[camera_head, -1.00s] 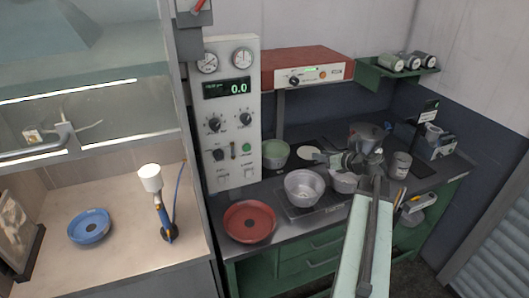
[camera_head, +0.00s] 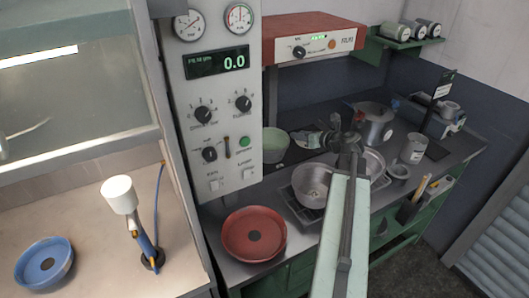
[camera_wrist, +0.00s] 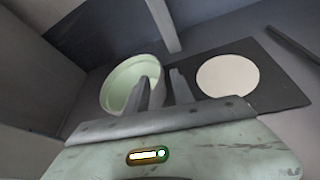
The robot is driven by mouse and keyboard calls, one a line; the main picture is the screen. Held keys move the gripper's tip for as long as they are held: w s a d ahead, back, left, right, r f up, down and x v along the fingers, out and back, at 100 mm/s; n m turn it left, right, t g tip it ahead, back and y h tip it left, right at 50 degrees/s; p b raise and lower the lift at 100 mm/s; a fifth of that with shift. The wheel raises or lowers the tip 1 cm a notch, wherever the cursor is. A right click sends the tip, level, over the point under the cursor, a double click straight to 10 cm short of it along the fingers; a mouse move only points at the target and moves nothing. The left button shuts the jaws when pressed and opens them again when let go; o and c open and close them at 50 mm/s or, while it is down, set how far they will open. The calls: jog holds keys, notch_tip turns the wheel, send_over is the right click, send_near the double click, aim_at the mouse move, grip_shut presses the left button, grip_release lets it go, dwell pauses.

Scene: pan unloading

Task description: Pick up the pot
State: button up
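A pale green pot (camera_head: 275,147) stands at the back of the metal counter, beside the instrument panel. It also shows in the wrist view (camera_wrist: 122,90), left of centre, with its opening visible. My gripper (camera_head: 297,138) reaches left from the arm end and is close to the pot's right side. In the wrist view my gripper's two fingers (camera_wrist: 159,76) are apart, with the pot's right rim seen behind and between them. I cannot tell whether they touch it. A silver pot (camera_head: 312,184) stands in front, left of my forearm.
A red pan (camera_head: 254,234) lies at the counter's front left. A silver pan (camera_head: 373,163) and a larger metal vessel (camera_head: 375,124) stand right of my arm. A pale disc (camera_wrist: 228,77) lies on a dark plate right of the green pot. The instrument panel (camera_head: 210,125) rises close at left.

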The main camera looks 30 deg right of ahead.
jog(key=b+x, duration=0.1)
jog(key=x, duration=0.3)
jog(key=b+x, duration=0.2)
jog(key=x, duration=0.2)
jog(key=shift+s+f, duration=0.1)
jog(key=shift+f, duration=0.1)
jog(key=shift+r, duration=0.1)
jog(key=shift+s, duration=0.1)
grip_shut()
dwell(1.1)
